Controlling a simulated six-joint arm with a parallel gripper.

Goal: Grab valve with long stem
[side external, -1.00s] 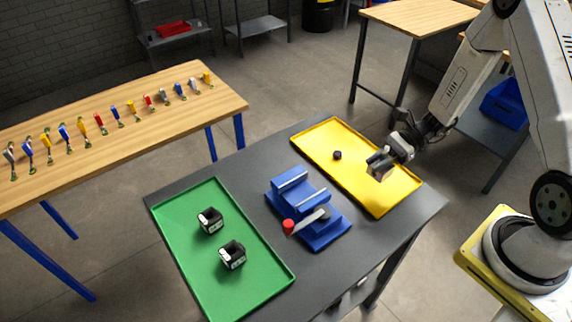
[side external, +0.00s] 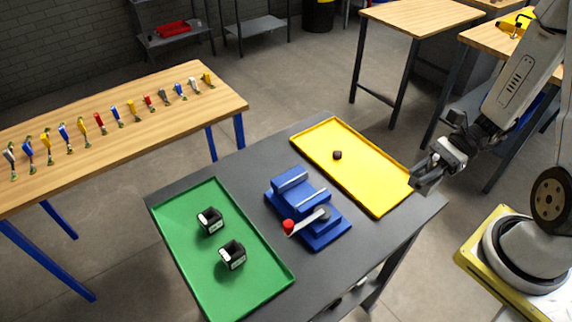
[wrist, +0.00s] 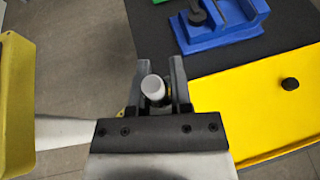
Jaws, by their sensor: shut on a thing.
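My gripper (side external: 424,182) is just past the right edge of the yellow tray, above the dark table's right side. In the wrist view its two fingers (wrist: 160,70) are shut on a pale round-ended part (wrist: 153,88), with a small yellow bit beside it. The fingers hide most of this part, so I cannot tell whether it is a valve with a long stem. Several valves with coloured handles (side external: 98,122) stand in a row on the wooden table at the left, far from my gripper. Their stem lengths are too small to compare.
The yellow tray (side external: 384,204) holds a small dark knob (side external: 337,155). A blue vise (side external: 308,208) with a red-tipped handle stands mid-table. The green tray (side external: 196,270) holds two black-and-white blocks (side external: 221,238). Floor shows between this table and the wooden table (side external: 215,98).

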